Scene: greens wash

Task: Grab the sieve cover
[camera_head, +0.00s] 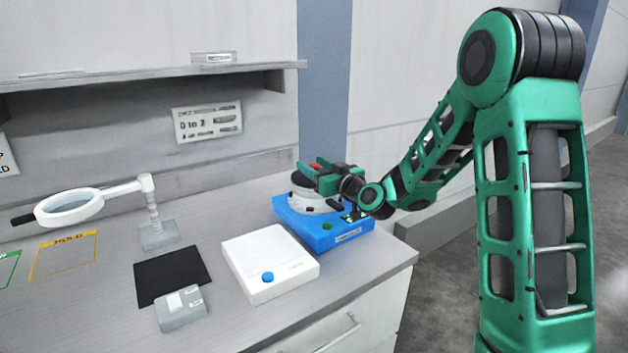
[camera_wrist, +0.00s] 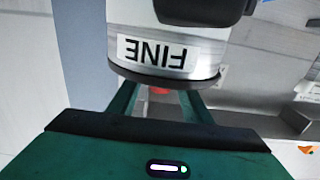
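The sieve cover (camera_wrist: 207,84) is a dark disc on top of a pale sieve (camera_wrist: 190,58) labelled FINE, which appears upside down in the wrist view. A small red part, apparently its knob (camera_wrist: 160,90), shows between my fingers. In the head view the red knob (camera_head: 316,166) shows above my gripper (camera_head: 318,181), and the sieve (camera_head: 308,203) sits on a blue shaker base (camera_head: 350,236). My gripper reaches over the cover from the right. Its fingers are apart, one on each side of the knob, with gaps visible. The fingertips are partly hidden by the cover rim.
A white box with a blue button (camera_head: 285,262) stands close in front of the shaker. A black mat (camera_head: 160,272), a small grey device (camera_head: 182,310) and a magnifier lamp (camera_head: 150,205) are further left. A shelf (camera_head: 150,77) runs above the counter.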

